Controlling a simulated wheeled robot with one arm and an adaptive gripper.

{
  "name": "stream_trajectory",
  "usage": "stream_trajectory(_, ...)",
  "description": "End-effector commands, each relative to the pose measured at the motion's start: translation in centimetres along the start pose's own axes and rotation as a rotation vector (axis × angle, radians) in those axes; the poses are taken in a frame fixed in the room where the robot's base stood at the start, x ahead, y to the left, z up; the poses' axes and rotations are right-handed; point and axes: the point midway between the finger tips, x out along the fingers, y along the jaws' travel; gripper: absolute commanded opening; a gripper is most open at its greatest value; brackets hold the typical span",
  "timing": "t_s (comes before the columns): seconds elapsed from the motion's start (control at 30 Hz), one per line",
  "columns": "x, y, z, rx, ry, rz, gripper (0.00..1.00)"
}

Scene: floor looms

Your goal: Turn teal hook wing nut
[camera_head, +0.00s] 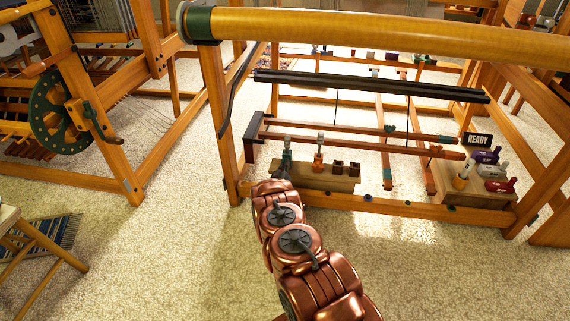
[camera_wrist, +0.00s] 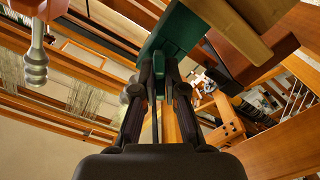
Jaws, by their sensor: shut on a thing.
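The teal hook (camera_head: 287,158) stands at the left end of a wooden block (camera_head: 325,178) on the loom's low front rail, and its details are too small to tell in the head view. In the wrist view its dark teal body (camera_wrist: 182,30) fills the upper middle. A small teal wing nut (camera_wrist: 169,74) lies between my fingertips. My gripper (camera_wrist: 162,84) is shut on it, with one dark finger on each side. The fingers partly cover the nut, so its turn angle cannot be told. In the head view my copper arm hides most of my gripper.
A red-brown hook (camera_head: 319,158) stands just right of the teal one, with small dark brown blocks (camera_head: 346,168) beyond it. A dark bar (camera_head: 370,86) and a thick wooden beam (camera_head: 390,35) cross above. Colored handles (camera_head: 490,170) sit by a READY sign (camera_head: 478,139). Carpet in front is clear.

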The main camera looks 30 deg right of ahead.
Motion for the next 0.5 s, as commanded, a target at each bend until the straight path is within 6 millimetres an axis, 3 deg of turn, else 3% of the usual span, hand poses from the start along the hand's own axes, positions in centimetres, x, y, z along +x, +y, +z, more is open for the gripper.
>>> stream_trajectory(0.03,0.38,0.37,-0.82,-0.013,0.013,0.007,0.0)
stream_trajectory(0.5,0.45,0.41,-0.76,-0.071,0.012,0.008,0.0)
